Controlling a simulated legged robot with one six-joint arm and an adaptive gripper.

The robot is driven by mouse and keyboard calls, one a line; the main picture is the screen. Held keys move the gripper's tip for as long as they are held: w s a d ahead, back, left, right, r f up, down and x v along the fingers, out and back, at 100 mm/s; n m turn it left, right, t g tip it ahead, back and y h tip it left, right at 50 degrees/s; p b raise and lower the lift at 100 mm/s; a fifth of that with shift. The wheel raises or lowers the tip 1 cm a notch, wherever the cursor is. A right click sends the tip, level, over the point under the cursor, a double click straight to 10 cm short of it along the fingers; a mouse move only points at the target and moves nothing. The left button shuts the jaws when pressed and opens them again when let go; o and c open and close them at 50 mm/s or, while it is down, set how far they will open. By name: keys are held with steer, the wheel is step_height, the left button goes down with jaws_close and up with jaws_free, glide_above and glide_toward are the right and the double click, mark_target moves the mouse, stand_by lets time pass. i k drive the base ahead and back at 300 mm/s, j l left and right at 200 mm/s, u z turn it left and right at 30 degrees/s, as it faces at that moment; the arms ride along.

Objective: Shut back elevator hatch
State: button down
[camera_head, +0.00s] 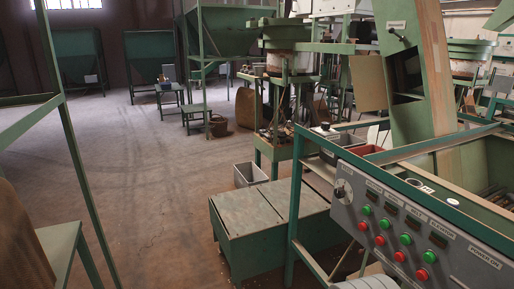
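A tall green elevator column (423,108) stands at the right, slightly tilted. A dark rectangular opening (406,70) shows in its face. A flat tan panel (368,83) sticks out at the left edge of this opening and looks like the hatch door, standing open. A small dark knob or latch (397,35) sits above the opening, under a small label. I cannot tell which hatch the task calls the back one. My gripper is not in view.
A control panel (420,232) with red and green buttons stands in front of the elevator at lower right. A low green platform (245,218) and a grey bin (250,174) are left of it. A green frame (72,140) stands at far left. The middle-left floor is clear.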

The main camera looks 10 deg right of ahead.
mark_target(368, 79)
steer(key=i+j+z, duration=0.1)
steer(key=i+z, duration=0.15)
steer(key=z, duration=0.15)
steer(key=i+j+z, duration=0.15)
steer(key=i+z, duration=0.25)
steer(key=i+j+z, duration=0.1)
steer(key=z, duration=0.3)
steer(key=i+j+z, duration=0.15)
steer(key=j+z, duration=0.25)
